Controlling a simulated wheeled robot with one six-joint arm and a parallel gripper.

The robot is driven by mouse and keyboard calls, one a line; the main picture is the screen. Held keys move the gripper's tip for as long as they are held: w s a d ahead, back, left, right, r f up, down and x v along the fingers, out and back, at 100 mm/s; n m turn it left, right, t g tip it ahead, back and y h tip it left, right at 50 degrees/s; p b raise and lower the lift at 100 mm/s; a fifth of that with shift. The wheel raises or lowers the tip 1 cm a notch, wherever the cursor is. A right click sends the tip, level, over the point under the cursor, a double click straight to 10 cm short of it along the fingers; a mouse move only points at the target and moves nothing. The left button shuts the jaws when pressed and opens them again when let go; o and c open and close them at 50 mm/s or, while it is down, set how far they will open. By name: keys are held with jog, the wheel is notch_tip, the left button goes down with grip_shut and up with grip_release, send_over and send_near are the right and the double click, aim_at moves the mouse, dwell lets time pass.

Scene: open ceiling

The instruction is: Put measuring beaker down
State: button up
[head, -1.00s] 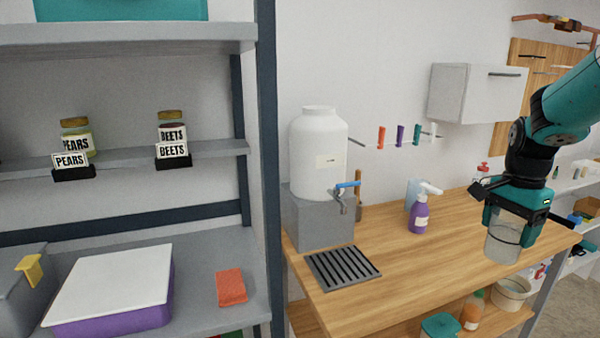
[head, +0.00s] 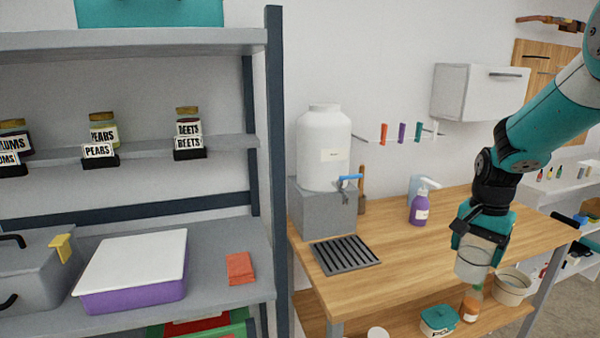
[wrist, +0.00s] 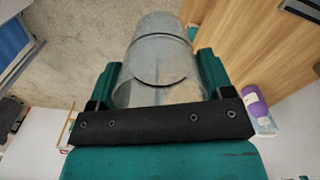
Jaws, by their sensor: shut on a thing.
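The measuring beaker (head: 472,262) is a clear, greyish cylinder. My gripper (head: 481,240) is shut on it and holds it near the front edge of the wooden bench (head: 400,238). In the wrist view the beaker (wrist: 158,58) sits between the two teal fingers of my gripper (wrist: 160,82), with the wooden surface to its right and the floor to its left. I cannot tell the gap between the beaker and the bench top.
A dark slatted drip tray (head: 345,255) lies in front of the white dispenser (head: 323,150). A purple pump bottle (head: 419,206) stands at the back. The middle of the bench top is clear. A round pot (head: 511,287) and an orange bottle (head: 471,303) are on the lower shelf.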

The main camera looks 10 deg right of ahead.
jog(key=w+a+f+n, duration=0.3)
jog(key=a+f+n, duration=0.9)
jog(key=a+f, duration=0.4)
jog(key=s+a+f, duration=0.2)
jog(key=s+f, duration=0.2)
jog(key=shift+s+a+f, duration=0.15)
jog(key=shift+s+f, duration=0.05)
jog(key=shift+f, duration=0.1)
